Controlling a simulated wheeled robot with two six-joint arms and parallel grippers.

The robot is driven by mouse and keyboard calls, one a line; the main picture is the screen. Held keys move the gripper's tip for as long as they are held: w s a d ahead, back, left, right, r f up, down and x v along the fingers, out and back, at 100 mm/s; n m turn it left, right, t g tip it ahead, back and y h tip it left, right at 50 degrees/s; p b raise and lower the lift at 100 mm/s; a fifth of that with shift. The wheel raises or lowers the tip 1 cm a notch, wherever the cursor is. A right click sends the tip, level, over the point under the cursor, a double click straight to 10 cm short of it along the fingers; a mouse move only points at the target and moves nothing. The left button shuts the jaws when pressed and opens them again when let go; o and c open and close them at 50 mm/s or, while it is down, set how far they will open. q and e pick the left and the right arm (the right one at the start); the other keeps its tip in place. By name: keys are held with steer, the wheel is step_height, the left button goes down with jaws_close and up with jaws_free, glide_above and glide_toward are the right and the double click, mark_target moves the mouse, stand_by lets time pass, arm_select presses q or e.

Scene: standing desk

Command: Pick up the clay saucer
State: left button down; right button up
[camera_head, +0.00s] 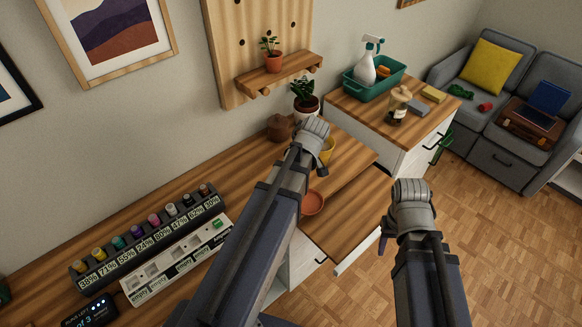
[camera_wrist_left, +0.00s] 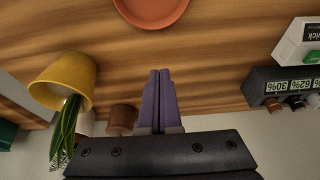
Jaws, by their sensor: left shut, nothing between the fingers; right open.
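The clay saucer (camera_head: 313,203) is a small, round, orange-brown dish on the wooden surface, just right of my left arm in the head view. It also shows at the top edge of the left wrist view (camera_wrist_left: 151,10), partly cut off. My left gripper (camera_wrist_left: 160,72) is shut and empty, its purple fingers pointing toward the saucer with a gap between. In the head view its fingers are hidden by my left wrist. My right gripper (camera_head: 382,243) is open, mostly hidden under its wrist, right of the saucer and beyond the wooden surface.
A rack of labelled bottles (camera_head: 150,235) and a white tray (camera_head: 165,272) lie left of my left arm. A white cabinet (camera_head: 400,160) stands at the right.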

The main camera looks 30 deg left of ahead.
arm_select(q)
steer(key=shift+p+v, duration=0.5)
steer(key=shift+v, duration=0.5)
steer(key=c, duration=1.5)
jaws_free()
steer(key=shift+d, duration=0.1)
steer(key=o, duration=0.6)
steer(key=s+d+m, duration=0.1)
steer(key=d+m, duration=0.2)
steer(key=d, duration=0.1)
steer(key=s+d+m, duration=0.2)
steer(key=d, duration=0.2)
steer(key=s+d+f+m+h, duration=0.1)
steer(key=s+d+m, duration=0.1)
steer(key=d+m, duration=0.1)
steer(key=shift+s+d+m+g, duration=0.2)
steer(key=shift+d+m+g, duration=0.1)
steer(key=shift+d, duration=0.2)
steer(key=shift+o, duration=0.3)
steer(key=s+d+m+g+h, duration=0.1)
steer(key=s+d+m, duration=0.5)
steer(key=d+m, duration=0.1)
steer(key=shift+s+d+m, duration=0.25)
steer(key=shift+d+m, duration=0.15)
steer(key=shift+d, duration=0.35)
steer(key=shift+s+d+f+m, duration=0.15)
steer(key=shift+s+d+m, duration=0.15)
steer(key=shift+m, duration=0.1)
steer(key=shift+d, duration=0.1)
